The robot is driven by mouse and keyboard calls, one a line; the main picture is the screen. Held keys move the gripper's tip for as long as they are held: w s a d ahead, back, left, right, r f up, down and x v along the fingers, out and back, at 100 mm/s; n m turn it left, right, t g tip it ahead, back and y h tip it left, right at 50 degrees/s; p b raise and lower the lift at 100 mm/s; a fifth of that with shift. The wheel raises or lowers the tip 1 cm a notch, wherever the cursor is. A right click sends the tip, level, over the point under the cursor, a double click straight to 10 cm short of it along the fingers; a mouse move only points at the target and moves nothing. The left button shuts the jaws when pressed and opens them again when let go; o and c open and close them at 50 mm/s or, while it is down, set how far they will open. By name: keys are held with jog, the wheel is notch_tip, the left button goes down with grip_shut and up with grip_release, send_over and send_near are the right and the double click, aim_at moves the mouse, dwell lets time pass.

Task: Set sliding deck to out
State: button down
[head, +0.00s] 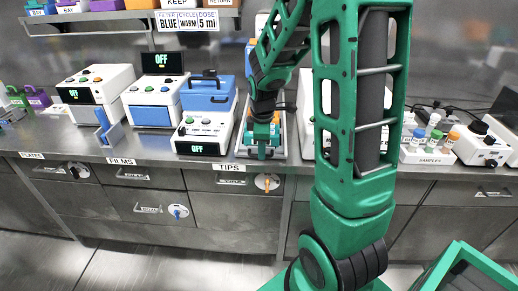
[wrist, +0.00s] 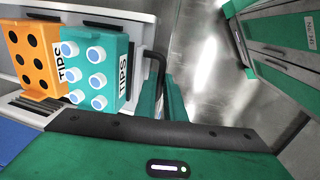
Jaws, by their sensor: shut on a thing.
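The sliding deck (head: 242,146) is a pale tray on the counter, in the middle of the head view, largely covered by my arm. In the wrist view the deck (wrist: 143,32) carries an orange rack (wrist: 32,58) with dark holes and a teal rack (wrist: 98,68) labelled TIPS with white-and-blue tops. A dark handle (wrist: 155,62) stands out from the deck's edge. My gripper (head: 262,152) points down at the deck's front end. In the wrist view my gripper (wrist: 162,98) is shut on the handle; the exact contact is partly hidden.
A white device (head: 205,133) with an OFF display and a blue case (head: 208,99) stand close left of the deck. A sample rack (head: 428,156) stands farther right. Drawers, including one labelled TIPS (head: 232,182), lie below the counter edge. The floor in front is clear.

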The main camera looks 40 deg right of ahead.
jog(key=shift+s+d, duration=0.1)
jog(key=shift+s, duration=0.1)
jog(key=c, duration=2.1)
grip_release()
jog(key=shift+s, duration=0.15)
jog(key=r, duration=0.3)
jog(key=a+r, duration=0.1)
jog(key=r, duration=0.3)
jog(key=s+r, duration=0.1)
jog(key=r, duration=0.2)
jog(key=shift+a+r, duration=0.25)
jog(key=shift+r, duration=0.05)
jog(key=shift+s, duration=0.1)
